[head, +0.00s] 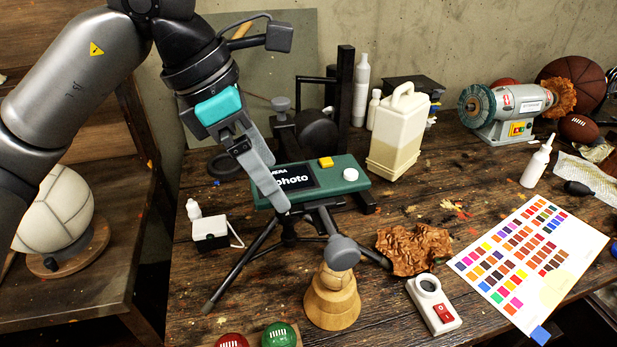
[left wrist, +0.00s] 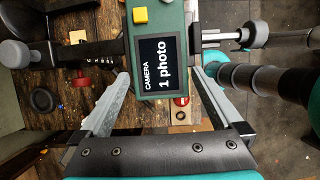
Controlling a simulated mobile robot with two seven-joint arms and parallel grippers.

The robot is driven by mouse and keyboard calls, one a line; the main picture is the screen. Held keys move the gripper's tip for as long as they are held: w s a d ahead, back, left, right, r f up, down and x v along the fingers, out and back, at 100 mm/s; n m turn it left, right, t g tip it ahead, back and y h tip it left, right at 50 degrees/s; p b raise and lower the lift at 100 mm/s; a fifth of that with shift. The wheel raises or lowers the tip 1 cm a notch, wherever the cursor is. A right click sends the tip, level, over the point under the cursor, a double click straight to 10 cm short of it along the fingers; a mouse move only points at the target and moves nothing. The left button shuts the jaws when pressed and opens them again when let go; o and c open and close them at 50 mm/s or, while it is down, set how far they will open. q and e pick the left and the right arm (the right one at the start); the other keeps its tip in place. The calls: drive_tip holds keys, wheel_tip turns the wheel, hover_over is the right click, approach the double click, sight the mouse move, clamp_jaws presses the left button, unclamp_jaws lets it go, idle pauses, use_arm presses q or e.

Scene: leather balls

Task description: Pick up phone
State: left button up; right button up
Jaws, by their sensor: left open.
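The phone appears to be the green device (head: 340,178) with a dark screen reading "photo", a yellow button and a white knob. It is mounted on a black tripod stand (head: 238,268) on the workbench. In the left wrist view the device (left wrist: 160,20) shows its screen reading "CAMERA 1 photo". My left gripper (head: 277,183) is open at the device's left part, with one finger in front of the screen. In the left wrist view my left gripper (left wrist: 160,75) has its fingertips near the device's two sides; contact cannot be told. My right gripper is not in view.
A grey knob (head: 342,252) on the stand rises behind a wooden cone (head: 332,298). A cream jug (head: 398,135) stands behind right of the device. A white box (head: 211,232), crumpled brown leather (head: 413,248) and a colour chart (head: 530,262) lie around it.

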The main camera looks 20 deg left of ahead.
use_arm(q)
drive_tip(key=shift+c, duration=0.4)
drive_tip(key=c, duration=1.2)
